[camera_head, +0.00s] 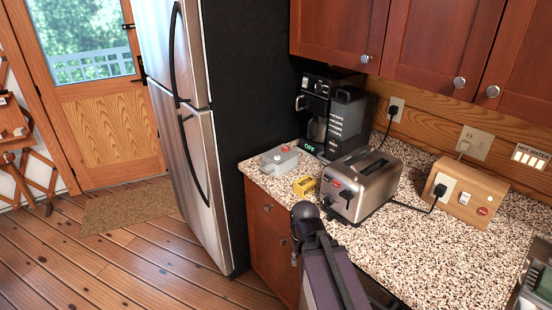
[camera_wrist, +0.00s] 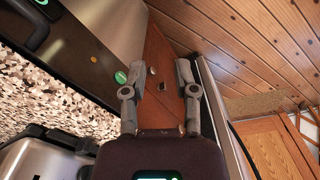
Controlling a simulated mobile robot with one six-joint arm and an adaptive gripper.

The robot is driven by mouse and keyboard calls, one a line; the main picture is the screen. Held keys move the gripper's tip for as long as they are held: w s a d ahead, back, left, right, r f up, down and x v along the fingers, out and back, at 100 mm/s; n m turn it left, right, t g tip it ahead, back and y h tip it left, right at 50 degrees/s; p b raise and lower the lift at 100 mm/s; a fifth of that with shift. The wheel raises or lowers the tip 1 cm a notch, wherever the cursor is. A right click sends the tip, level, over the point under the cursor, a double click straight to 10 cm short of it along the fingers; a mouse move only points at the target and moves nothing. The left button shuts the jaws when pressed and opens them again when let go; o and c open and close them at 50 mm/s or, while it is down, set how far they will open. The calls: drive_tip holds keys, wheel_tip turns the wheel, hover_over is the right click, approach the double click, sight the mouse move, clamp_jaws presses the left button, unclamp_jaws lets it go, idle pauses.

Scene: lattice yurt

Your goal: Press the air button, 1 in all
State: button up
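No button in view carries a readable "air" label, so I cannot tell which one is the air button. A wooden box (camera_head: 467,190) with a white switch and a red button stands to the right. My arm reaches up at the counter's front edge.
A coffee maker (camera_head: 333,116) and a small yellow box (camera_head: 305,186) stand on the speckled counter (camera_head: 420,260). A steel fridge (camera_head: 182,120) stands to the left. A hot water switch panel (camera_head: 530,156) is on the wall. The floor (camera_head: 150,260) at left is clear.

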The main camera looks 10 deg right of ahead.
clamp_jaws()
drive_tip(key=shift+d, duration=0.1)
idle(0.9)
